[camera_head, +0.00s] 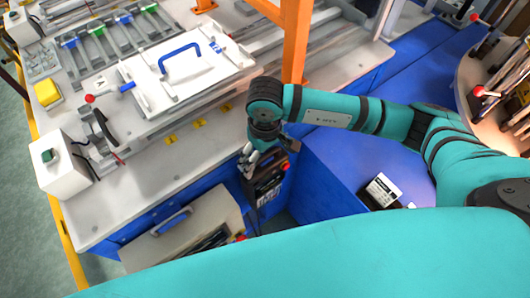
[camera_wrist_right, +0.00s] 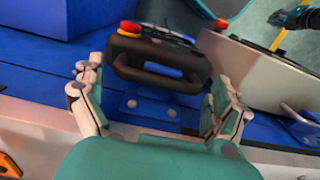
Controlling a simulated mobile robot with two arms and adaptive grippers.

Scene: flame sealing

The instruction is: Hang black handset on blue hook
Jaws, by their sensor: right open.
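The black handset (camera_head: 268,182) is at the blue front side of the bench, below my right gripper (camera_head: 262,158). In the right wrist view the handset (camera_wrist_right: 128,45) has red and yellow buttons, and its handle faces me. A blue piece, which looks like the blue hook (camera_wrist_right: 163,70), shows through the handle opening. The handset appears to hang there, though the contact is hidden. My right gripper (camera_wrist_right: 158,105) is open, its fingers on both sides of the handle and apart from it. My left gripper does not show clearly.
The white bench top (camera_head: 190,165) carries a white lidded case with a blue handle (camera_head: 180,55). A grey panel (camera_head: 185,232) with a blue handle is left of the handset. An orange post (camera_head: 293,45) stands behind my right arm. A black-and-white box (camera_head: 382,190) lies right.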

